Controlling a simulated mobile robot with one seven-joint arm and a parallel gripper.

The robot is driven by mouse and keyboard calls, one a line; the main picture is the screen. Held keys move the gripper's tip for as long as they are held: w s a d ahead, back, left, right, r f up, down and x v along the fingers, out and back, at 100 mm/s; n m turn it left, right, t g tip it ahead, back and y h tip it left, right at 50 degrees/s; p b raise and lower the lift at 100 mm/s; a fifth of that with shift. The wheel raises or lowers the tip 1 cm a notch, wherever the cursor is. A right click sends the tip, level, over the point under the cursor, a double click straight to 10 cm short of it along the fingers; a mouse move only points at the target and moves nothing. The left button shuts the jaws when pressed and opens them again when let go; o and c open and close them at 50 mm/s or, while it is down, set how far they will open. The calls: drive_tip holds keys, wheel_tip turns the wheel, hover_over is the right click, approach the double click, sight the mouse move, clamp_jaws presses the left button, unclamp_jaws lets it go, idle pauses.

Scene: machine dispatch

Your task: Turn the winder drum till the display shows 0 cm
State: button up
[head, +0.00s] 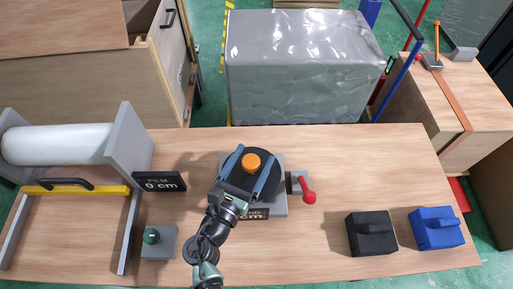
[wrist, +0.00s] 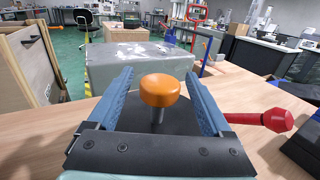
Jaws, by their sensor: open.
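The winder drum (head: 262,187) is a black disc on a grey base, with an orange knob (head: 251,162) standing up from it on a metal stem. My gripper (head: 256,156) is open over the drum, its two blue fingers on either side of the knob. In the wrist view the knob (wrist: 166,90) stands between the fingers with gaps on both sides. A black display (head: 260,214) at the drum's front is mostly hidden by my gripper; only "cm" is readable. Another display (head: 160,182), marked FILM, reads 0 cm.
A red-handled lever (head: 308,196) sticks out right of the drum. A film roll (head: 60,144) with a yellow bar (head: 95,190) is at left. A green button box (head: 158,242) stands front left. Black (head: 371,233) and blue (head: 436,229) blocks lie at right.

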drive_tip(key=shift+x, duration=1.35)
clamp_jaws()
